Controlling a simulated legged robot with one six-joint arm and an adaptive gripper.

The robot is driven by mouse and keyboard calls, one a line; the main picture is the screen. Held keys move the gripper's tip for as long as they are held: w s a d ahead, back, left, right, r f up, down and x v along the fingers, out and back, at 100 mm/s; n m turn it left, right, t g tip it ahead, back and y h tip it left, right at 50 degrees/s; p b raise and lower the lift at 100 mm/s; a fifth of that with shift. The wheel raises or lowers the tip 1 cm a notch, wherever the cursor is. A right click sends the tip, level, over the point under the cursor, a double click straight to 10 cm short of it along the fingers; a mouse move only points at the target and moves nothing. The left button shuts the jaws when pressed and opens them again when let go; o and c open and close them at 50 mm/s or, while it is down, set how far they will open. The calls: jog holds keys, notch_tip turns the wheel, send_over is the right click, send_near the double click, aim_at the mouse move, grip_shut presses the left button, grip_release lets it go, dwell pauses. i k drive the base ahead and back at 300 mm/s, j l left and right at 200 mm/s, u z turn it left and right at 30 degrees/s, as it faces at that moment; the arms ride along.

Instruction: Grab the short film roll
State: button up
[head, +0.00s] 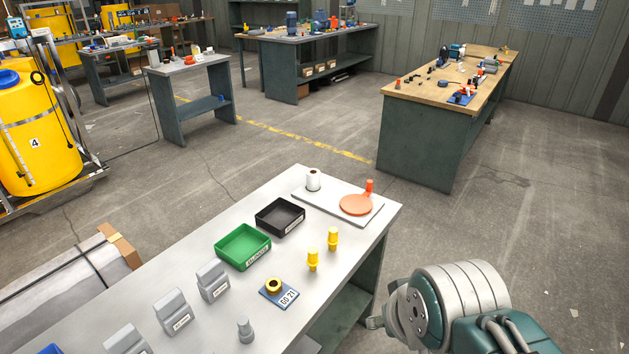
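A short white film roll (313,180) with a dark core stands upright at the back left of a light grey board (328,205). The board lies at the far right end of the near grey table. My arm shows at the lower right, beyond the table's right edge and well apart from the roll. A small grey end part, seemingly of my gripper (375,322), sticks out left of the arm. Its fingers are mostly hidden, so I cannot tell whether they are open or shut.
An orange disc with an upright handle (355,205) shares the board.

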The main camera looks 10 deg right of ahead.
aim_at(313, 175)
jog(key=l+z, duration=0.45)
jog(key=i+l+z, duration=0.1)
jog(key=z, duration=0.3)
jog(key=i+l+z, duration=0.3)
jog(key=i+l, duration=0.15)
jog(key=i+l+z, duration=0.25)
jog(key=i+l, duration=0.2)
jog(key=i+u, duration=0.75)
jog(key=i+l+u, duration=0.1)
jog(key=u, duration=0.3)
jog(key=i+u, duration=0.2)
jog(key=u, duration=0.2)
jog(key=i+u, duration=0.2)
jog(key=u, duration=0.2)
jog(key=i+u, duration=0.2)
jog(key=u, duration=0.2)
jog(key=i+l+u, duration=0.1)
jog(key=u, duration=0.3)
jog(key=i+l+u, duration=0.1)
jog(key=i+u, duration=0.15)
jog(key=i+l+u, duration=0.15)
jog(key=i+u, duration=0.15)
